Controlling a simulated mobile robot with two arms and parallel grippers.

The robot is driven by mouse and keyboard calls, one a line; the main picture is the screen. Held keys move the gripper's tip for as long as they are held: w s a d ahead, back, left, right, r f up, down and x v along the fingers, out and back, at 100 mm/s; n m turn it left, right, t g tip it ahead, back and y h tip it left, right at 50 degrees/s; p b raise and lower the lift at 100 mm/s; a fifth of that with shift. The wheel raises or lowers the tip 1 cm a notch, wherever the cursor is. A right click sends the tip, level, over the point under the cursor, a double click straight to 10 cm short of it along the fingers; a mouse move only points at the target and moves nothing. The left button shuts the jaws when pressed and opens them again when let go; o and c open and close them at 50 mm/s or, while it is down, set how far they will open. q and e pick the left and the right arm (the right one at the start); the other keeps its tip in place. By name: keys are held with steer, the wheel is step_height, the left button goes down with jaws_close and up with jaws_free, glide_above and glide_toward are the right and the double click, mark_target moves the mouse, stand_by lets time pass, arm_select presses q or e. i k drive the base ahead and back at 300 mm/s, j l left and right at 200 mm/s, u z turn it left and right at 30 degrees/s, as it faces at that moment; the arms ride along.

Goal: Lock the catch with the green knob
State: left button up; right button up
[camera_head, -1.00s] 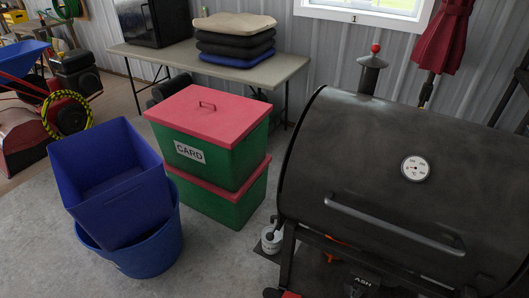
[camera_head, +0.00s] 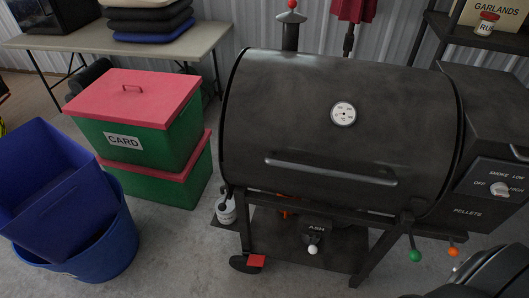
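The green knob (camera_head: 415,255) is a small ball at the low end of a short dark rod. It hangs below the right front part of the black barrel grill (camera_head: 300,125), just right of a leg. The catch that it works is small and dark, and I cannot tell its position. An orange knob (camera_head: 453,251) sits to its right. A white knob (camera_head: 312,249) is on the panel marked ASH.
The pellet box (camera_head: 485,190) adjoins the grill's right end. Green crates with red lids (camera_head: 140,90) and blue bins (camera_head: 75,240) stand left. Some concrete floor is bare between bins and grill.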

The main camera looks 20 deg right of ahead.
mark_target(415, 256)
steer(key=z, duration=0.9)
